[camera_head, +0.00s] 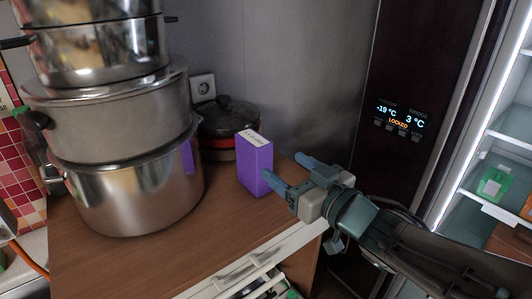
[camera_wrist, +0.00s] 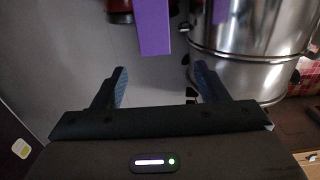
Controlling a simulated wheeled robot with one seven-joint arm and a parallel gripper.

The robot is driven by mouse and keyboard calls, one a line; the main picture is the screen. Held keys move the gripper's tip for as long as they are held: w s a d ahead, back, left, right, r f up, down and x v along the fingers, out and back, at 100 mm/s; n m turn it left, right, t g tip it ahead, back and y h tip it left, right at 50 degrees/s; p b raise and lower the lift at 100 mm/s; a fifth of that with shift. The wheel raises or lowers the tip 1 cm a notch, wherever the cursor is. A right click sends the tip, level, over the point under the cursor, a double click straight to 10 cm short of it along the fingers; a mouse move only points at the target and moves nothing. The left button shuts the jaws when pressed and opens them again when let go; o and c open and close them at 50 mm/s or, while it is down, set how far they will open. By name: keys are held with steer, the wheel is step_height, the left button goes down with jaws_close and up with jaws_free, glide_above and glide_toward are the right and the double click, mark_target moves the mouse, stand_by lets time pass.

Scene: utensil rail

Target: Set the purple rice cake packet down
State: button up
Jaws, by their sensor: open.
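The purple rice cake packet (camera_head: 255,164) stands upright on the wooden counter (camera_head: 140,262) in the head view, with a pale label on its top. My gripper (camera_head: 288,172) is at the packet's right, its fingers spread and pointing toward it. One fingertip overlaps the packet's right edge in the picture; I cannot tell whether it touches. In the wrist view the packet (camera_wrist: 153,27) shows at the top, ahead of the gap between the open fingers of my gripper (camera_wrist: 160,80). Nothing is between the fingers.
A stack of large steel pots (camera_head: 125,185) stands left of the packet. A dark lidded pot (camera_head: 228,118) with a red band is behind it, near a wall socket (camera_head: 203,86). A fridge (camera_head: 415,90) with a lit display stands at the right. Bare counter lies in front of the packet.

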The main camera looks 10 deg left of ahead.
mark_target(253, 138)
steer(key=p+x, duration=0.1)
steer(key=x, duration=0.6)
steer(key=shift+w+a, duration=0.1)
steer(key=shift+w, duration=0.2)
steer(key=shift+w+a+r+p, duration=0.2)
steer(key=shift+w+a+p, duration=0.3)
steer(key=shift+p, duration=0.1)
steer(key=shift+p+x, duration=0.5)
steer(key=shift+x, duration=1.5)
steer(key=shift+w+d, duration=0.1)
jaws_close()
steer(key=shift+r, duration=0.15)
